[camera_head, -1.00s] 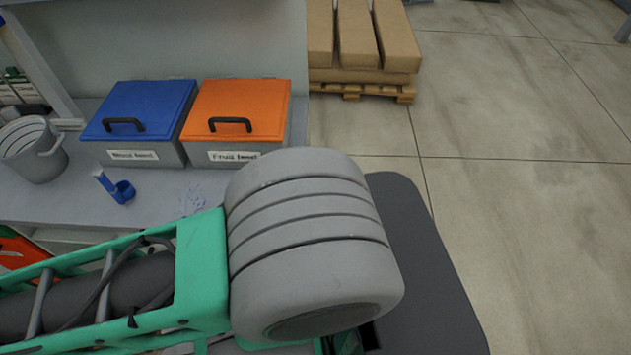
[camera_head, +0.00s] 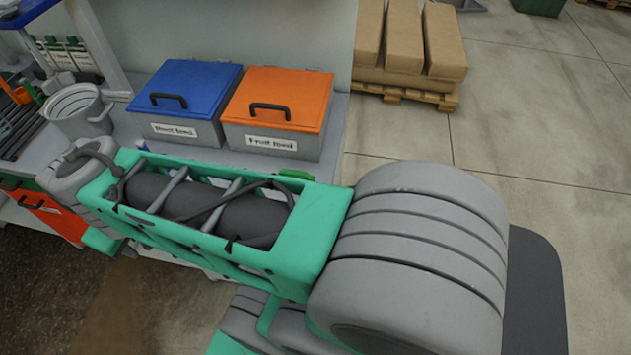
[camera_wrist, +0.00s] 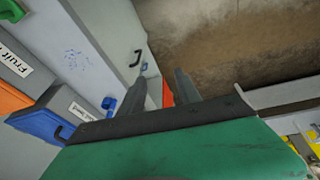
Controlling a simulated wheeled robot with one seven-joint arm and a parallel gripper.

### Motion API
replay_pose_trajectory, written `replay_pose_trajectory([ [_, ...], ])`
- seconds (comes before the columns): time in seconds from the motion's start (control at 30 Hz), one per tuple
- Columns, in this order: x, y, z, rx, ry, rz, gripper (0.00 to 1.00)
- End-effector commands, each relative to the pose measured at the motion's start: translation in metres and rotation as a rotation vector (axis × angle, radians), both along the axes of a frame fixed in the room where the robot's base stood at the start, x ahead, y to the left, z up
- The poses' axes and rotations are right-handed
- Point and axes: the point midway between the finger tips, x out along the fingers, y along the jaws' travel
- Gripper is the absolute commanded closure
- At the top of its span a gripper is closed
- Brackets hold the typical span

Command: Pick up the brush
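I cannot pick out a brush in either view. Some thin tools with red and green parts (camera_head: 22,95) stand in a dark rack at the left edge of the head view, too small to tell apart. My gripper (camera_wrist: 161,76) shows in the wrist view with its two dark fingers apart and nothing visible between them. It is over the bench edge and the brown floor. In the head view my own arm hides the gripper and much of the bench front.
A blue-lidded bin (camera_head: 187,92) and an orange-lidded bin (camera_head: 278,97) stand on the bench, beside a grey bucket (camera_head: 80,110). A blue scoop-like item (camera_wrist: 109,103) shows in the wrist view. The floor at right is clear.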

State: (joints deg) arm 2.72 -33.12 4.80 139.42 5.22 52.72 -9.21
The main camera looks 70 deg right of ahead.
Motion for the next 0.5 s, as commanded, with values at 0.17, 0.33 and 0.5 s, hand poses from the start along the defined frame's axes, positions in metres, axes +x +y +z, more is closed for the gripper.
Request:
replay_pose_trajectory([
  [0.17, -0.009, -0.155, -0.027, -0.192, 0.215, -0.028, 0.6],
  [0.33, -0.085, -0.278, -0.052, -0.222, 0.506, -0.004, 0.6],
  [0.5, -0.136, -0.318, -0.063, -0.175, 0.641, 0.027, 0.6],
])
